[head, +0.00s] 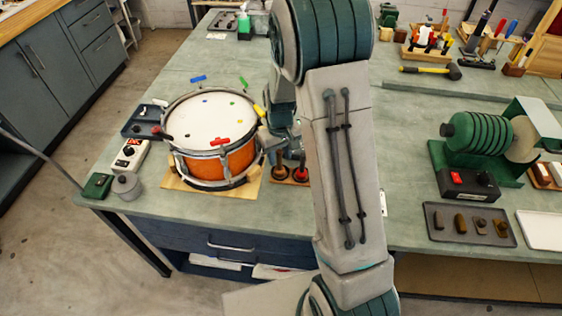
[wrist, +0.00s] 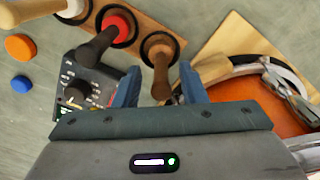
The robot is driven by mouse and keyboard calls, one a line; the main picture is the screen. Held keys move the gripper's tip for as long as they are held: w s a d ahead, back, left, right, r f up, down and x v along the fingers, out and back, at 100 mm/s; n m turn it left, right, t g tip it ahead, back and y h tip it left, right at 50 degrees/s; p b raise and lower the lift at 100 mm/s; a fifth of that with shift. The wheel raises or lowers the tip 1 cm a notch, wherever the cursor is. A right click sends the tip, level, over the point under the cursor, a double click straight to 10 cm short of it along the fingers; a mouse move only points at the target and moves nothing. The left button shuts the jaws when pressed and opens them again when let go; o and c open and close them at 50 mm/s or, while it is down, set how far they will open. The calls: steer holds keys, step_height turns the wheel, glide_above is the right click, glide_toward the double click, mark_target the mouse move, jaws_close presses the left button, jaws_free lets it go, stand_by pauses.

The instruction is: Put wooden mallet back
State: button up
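The wooden mallet (wrist: 160,68) stands in the right-hand hole of a wooden rack (wrist: 134,28) in the wrist view, its brown handle pointing up toward the camera. My gripper (wrist: 160,88) has its two blue fingers apart, one on each side of this handle, with a visible gap on both sides. In the head view the rack (head: 290,180) stands at the bench's front, right of the drum, with my arm covering part of it. My gripper's fingers are hidden there.
A red-headed mallet (wrist: 114,32) and a pale-handled tool (wrist: 30,10) stand in the same rack. A black control box (wrist: 82,88) is left of my fingers. The orange drum (head: 226,163) is close on the right, with a light wooden piece (wrist: 210,71) beside my right finger.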

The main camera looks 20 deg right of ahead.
step_height(320, 180, up, 8)
steer(key=shift+f+b, duration=0.2)
steer(key=shift+b, duration=0.2)
steer(key=shift+s+r, duration=0.1)
steer(key=shift+r, duration=0.6)
steer(key=s+r+m+t, duration=0.1)
steer(key=s+r, duration=0.4)
steer(key=s, duration=0.5)
steer(key=s+r+m+t, duration=0.1)
steer(key=s+r, duration=0.4)
steer(key=s, duration=0.6)
steer(key=shift+d+r+m+t, duration=0.15)
steer(key=shift+r+m+t, duration=0.15)
steer(key=shift+t, duration=0.5)
